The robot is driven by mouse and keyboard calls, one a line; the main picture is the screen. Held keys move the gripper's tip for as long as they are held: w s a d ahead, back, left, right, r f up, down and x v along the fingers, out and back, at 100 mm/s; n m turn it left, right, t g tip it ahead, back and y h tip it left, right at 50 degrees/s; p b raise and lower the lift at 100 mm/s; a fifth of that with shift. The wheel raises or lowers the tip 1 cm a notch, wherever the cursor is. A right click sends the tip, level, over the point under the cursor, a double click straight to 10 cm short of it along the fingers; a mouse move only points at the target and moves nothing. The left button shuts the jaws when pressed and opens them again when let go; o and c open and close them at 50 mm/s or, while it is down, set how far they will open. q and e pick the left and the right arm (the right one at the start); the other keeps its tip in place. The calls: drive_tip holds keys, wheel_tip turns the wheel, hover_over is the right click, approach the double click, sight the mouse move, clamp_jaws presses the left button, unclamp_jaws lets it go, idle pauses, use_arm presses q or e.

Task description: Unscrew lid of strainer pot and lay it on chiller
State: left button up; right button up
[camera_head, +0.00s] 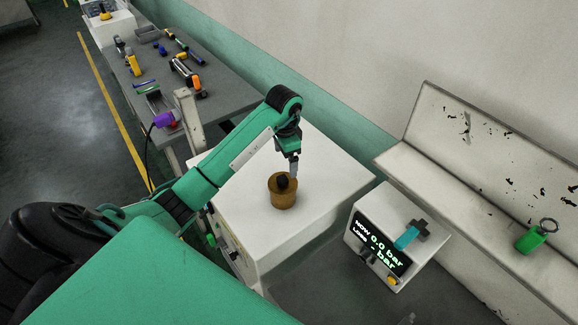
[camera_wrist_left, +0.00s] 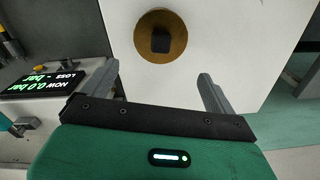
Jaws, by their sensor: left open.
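The strainer pot (camera_head: 284,198) is a brown, round pot with a black knob on its lid (camera_head: 283,182). It stands upright on top of a white cabinet (camera_head: 325,185), which looks like the chiller, though no label shows. In the left wrist view the lid (camera_wrist_left: 176,38) is a brown disc with a square black knob, ahead of the fingertips. My left gripper (camera_head: 293,166) is above the pot, pointing down. In the wrist view its fingers (camera_wrist_left: 158,82) are wide apart with nothing between them. My right gripper is not in view.
A white unit with a pressure display (camera_head: 383,245) and a teal-handled part on top stands right of the cabinet. A green item with a ring (camera_head: 531,239) lies on a worn white ledge. A grey bench (camera_head: 165,75) with several tools is behind. The cabinet top around the pot is clear.

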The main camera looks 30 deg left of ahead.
use_arm(q)
drive_tip(key=shift+o, duration=0.6)
drive_tip(key=w+d+r+m+b, duration=0.1)
drive_tip(key=m+b, duration=0.1)
drive_tip(key=w+d+r+m+t+b, duration=0.1)
drive_tip(key=m+b, duration=0.2)
drive_tip(key=d+r+m+y+b, duration=0.1)
drive_tip(key=m+b, duration=0.1)
drive_tip(key=b, duration=0.1)
drive_tip(key=shift+w+d+r+m+t, duration=0.2)
drive_tip(key=shift+w+m+t, duration=0.1)
drive_tip(key=shift+w, duration=0.1)
drive_tip(key=m+y+b, duration=0.2)
drive_tip(key=m+b, duration=0.7)
drive_tip(key=b, duration=0.2)
approach(283, 178)
drive_tip(key=shift+x, duration=1.2)
drive_tip(key=p+x, duration=0.1)
drive_tip(key=x, duration=0.5)
drive_tip(key=shift+a+f, duration=0.2)
drive_tip(key=shift+f, duration=0.05)
drive_tip(key=shift+p+x, duration=0.3)
drive_tip(key=shift+x, duration=0.5)
drive_tip(key=shift+c, duration=0.4)
